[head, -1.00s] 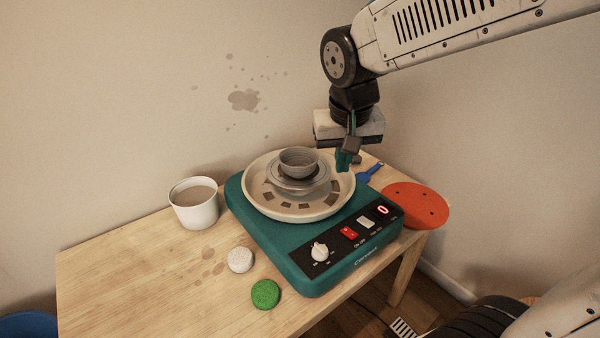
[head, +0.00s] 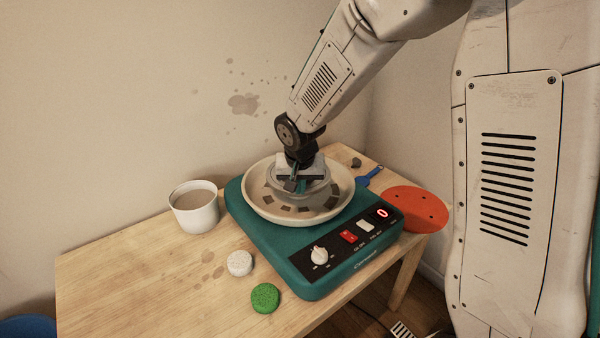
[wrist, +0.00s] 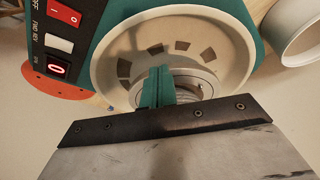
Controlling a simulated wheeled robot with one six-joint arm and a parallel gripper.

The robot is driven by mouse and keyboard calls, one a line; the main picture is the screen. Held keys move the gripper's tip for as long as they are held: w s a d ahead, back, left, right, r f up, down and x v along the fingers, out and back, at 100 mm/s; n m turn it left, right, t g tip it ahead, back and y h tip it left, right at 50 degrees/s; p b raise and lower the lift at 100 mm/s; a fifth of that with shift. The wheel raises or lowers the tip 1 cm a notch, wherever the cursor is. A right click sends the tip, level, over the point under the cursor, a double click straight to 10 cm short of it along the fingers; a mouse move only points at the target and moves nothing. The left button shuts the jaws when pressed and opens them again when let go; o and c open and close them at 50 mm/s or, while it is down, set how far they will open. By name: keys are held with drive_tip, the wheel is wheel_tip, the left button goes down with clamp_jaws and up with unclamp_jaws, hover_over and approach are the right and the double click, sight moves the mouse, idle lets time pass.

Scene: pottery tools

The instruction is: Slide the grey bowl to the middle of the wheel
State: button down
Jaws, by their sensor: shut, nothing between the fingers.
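My gripper (head: 296,188) is over the pottery wheel, with its teal fingers together and empty. In the wrist view the shut fingers (wrist: 157,88) stand in front of the round wheel head, whose ringed edge shows behind them. The grey wheel head (head: 319,190) sits inside the cream splash pan (head: 256,207) on the teal wheel base (head: 262,236). The grey bowl is mostly or wholly hidden behind my gripper and wrist in the head view. I cannot tell whether the fingers touch it.
A white tub (head: 194,208) stands left of the wheel. A red-orange disc (head: 415,209) and a blue-handled tool (head: 369,176) lie to the right. The table's left side is bare.

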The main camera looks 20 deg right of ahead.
drive_tip(key=shift+w+d+f, duration=0.1)
drive_tip(key=shift+w+d, duration=0.1)
drive_tip(key=shift+w, duration=0.45)
drive_tip(key=shift+w+d+f, duration=0.1)
drive_tip(key=shift+w+d, duration=0.15)
drive_tip(key=shift+w, duration=0.4)
drive_tip(key=shift+w+d, duration=0.2)
drive_tip(key=shift+w, duration=0.45)
drive_tip(key=w, duration=0.1)
drive_tip(key=w+d, duration=0.1)
drive_tip(key=shift+w, duration=0.3)
drive_tip(key=shift+s, duration=0.1)
